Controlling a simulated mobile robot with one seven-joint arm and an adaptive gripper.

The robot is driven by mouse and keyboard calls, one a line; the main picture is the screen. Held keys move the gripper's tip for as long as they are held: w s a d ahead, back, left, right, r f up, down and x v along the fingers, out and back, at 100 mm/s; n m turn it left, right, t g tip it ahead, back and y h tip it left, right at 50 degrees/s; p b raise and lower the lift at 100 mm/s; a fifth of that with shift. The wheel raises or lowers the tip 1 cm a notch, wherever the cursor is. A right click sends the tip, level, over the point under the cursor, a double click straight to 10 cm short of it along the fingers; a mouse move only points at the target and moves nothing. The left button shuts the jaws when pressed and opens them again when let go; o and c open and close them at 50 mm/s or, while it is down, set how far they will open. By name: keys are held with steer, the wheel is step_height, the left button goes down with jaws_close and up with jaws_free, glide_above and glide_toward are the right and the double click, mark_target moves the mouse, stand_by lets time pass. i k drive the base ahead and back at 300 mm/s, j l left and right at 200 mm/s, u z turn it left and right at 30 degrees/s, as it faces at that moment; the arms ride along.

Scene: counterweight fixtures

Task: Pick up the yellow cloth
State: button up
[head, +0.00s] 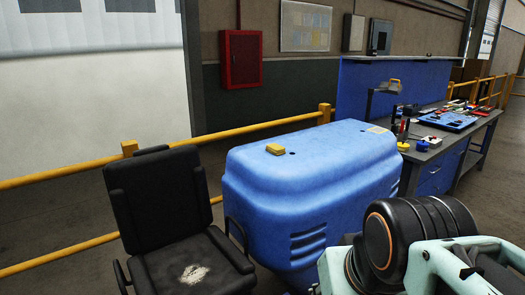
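A small yellow block-like piece (275,149), which looks like the folded yellow cloth, lies flat on top of the big blue rounded housing (315,185), near its left back part. Nothing touches it from above. My arm shows at the bottom right as black, orange-ringed and pale mint links, to the right of the blue housing and well apart from the yellow piece. I cannot make out my gripper's fingers in this view.
A black office chair (165,215) with a worn seat stands left of the housing. A workbench (435,152) with tools and a blue tray (448,120) stands at the right. A yellow railing (60,172) runs behind. A pale flat patch (378,129) lies on the housing's right back.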

mark_target(276, 149)
steer(key=l+u, duration=0.15)
steer(key=l, duration=0.65)
steer(key=i+l+u, duration=0.1)
steer(key=l, duration=0.25)
steer(key=i+l+u, duration=0.1)
steer(key=l, duration=0.3)
steer(key=i+l+u, duration=0.1)
steer(key=l, duration=0.25)
steer(key=i+l+u, duration=0.1)
steer(key=l, duration=0.3)
steer(key=i+l+u, duration=0.25)
steer(key=i+l, duration=0.35)
steer(key=l, duration=0.15)
steer(key=i+l+u, duration=0.1)
steer(key=i, duration=0.2)
steer(key=i+l+u, duration=0.15)
steer(key=i, duration=0.2)
steer(key=k+j, duration=0.1)
steer(key=i+l, duration=0.4)
steer(key=i+u, duration=0.05)
steer(key=i, duration=0.05)
